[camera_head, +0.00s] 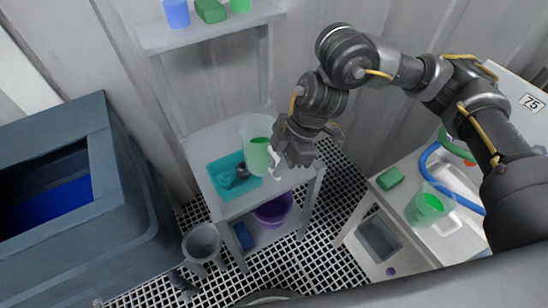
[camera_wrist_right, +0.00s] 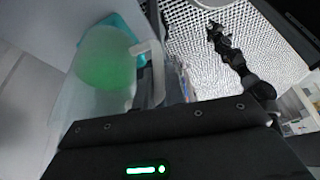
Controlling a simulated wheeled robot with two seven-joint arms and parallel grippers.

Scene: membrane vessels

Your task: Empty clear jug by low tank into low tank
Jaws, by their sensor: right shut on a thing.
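A clear jug (camera_head: 256,127) with green liquid in it is at the small grey stand, beside a turquoise tray. My right gripper (camera_head: 279,160) is shut on this jug at its right side, by the pale handle. In the right wrist view the jug (camera_wrist_right: 98,95) fills the left, with its handle beside the jaws and the green showing through the wall. I cannot tell whether its base touches the stand. A large blue-grey tank (camera_head: 95,135) with blue inside stands at the left, apart from the jug; it looks like the low tank. My left gripper is not in view.
The turquoise tray (camera_head: 214,171) holds dark items. A purple bucket (camera_head: 275,212) is below, and a grey cup-shaped vessel (camera_head: 202,242) stands between tank and stand. Another clear jug (camera_head: 428,205) with green sits on the right counter. A shelf (camera_head: 205,35) is above.

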